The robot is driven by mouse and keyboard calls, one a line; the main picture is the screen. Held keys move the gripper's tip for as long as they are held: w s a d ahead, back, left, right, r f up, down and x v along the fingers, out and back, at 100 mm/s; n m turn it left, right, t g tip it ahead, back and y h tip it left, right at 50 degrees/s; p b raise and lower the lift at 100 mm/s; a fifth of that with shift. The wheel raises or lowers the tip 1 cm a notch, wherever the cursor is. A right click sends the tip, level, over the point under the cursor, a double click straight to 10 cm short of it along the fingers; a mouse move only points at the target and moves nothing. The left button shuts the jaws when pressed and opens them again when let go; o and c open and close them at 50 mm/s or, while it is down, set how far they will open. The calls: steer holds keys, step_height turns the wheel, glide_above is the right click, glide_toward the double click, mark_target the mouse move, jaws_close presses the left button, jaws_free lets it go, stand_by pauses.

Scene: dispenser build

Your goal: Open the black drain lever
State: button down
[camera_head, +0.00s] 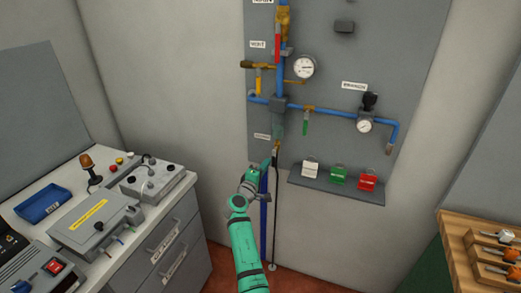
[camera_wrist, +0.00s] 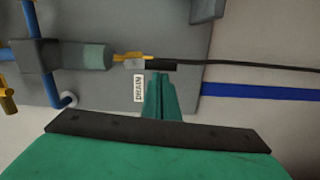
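The black drain lever (camera_wrist: 161,65) shows in the wrist view as a short dark grip beside a brass valve (camera_wrist: 130,57). A white DRAIN label (camera_wrist: 139,89) is next to it on the grey panel. My gripper (camera_wrist: 160,77) has its two green fingers side by side, looking shut, with the tips right at the lever's edge. I cannot tell whether they touch it. In the head view, my gripper (camera_head: 270,163) is at the panel's lower edge, just below the drain valve (camera_head: 277,147). The lever is too small to make out there.
A shelf (camera_head: 322,190) with white, green and red padlocks is right of my gripper. A thin black line (camera_head: 276,205) and a blue pipe (camera_head: 263,220) run down the wall by my arm. A bench (camera_head: 150,215) stands left, and a wooden tray (camera_head: 485,250) right.

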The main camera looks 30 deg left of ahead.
steer(key=shift+d, duration=0.1)
steer(key=s+a, duration=0.2)
steer(key=s, duration=0.9)
steer(key=shift+s+a, duration=0.2)
steer(key=shift+a, duration=0.15)
steer(key=shift+w+d, duration=0.1)
